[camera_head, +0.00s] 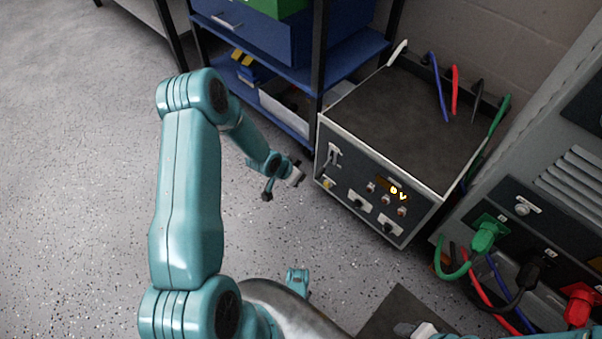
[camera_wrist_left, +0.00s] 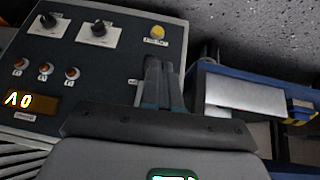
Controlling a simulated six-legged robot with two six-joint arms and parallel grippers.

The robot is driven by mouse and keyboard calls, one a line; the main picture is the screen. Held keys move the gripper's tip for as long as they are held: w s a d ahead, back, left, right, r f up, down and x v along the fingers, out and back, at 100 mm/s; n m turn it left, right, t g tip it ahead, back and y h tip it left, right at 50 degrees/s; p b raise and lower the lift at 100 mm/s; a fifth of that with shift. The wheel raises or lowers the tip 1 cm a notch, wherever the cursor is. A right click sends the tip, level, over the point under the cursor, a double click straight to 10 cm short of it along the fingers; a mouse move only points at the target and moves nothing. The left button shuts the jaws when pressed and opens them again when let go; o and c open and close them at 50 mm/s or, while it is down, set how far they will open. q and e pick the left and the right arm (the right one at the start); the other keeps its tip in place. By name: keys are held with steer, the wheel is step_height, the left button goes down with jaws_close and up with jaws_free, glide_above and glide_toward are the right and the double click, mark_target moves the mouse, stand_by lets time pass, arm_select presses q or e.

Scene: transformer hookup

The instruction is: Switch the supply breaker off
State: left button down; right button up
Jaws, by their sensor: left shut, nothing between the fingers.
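The grey supply cabinet (camera_head: 390,115) has a dark front panel facing the lower left in the head view. At the bottom right of the head view, my right gripper (camera_head: 408,328) shows only partly.
The panel has a lit display (camera_head: 397,193) reading 0 V, a yellow button (camera_wrist_left: 157,32) and dark knobs. Loose coloured leads stand behind the cabinet. A blue shelf (camera_head: 262,45) stands behind left. Plugged cables, including a green plug (camera_head: 486,235), are at right. Floor at left is clear.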

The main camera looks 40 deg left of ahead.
arm_select(q)
steer(key=s+a+r+p, duration=0.1)
steer(key=s+r+p, duration=0.1)
steer(key=s, duration=0.5)
steer(key=shift+s+r, duration=0.2)
steer(key=shift+r, duration=0.05)
steer(key=shift+d, duration=0.1)
steer(key=w+d+r+m+g+h, duration=0.1)
steer(key=d+m+h, duration=0.15)
steer(key=d, duration=1.35)
steer(key=s+d+n+g, duration=0.45)
steer(key=s+d, duration=0.45)
steer(key=s, duration=0.3)
step_height(320, 180, up, 29)
steer(key=s+n+p, duration=0.1)
steer(key=p, duration=2.8)
steer(key=shift+p, duration=0.4)
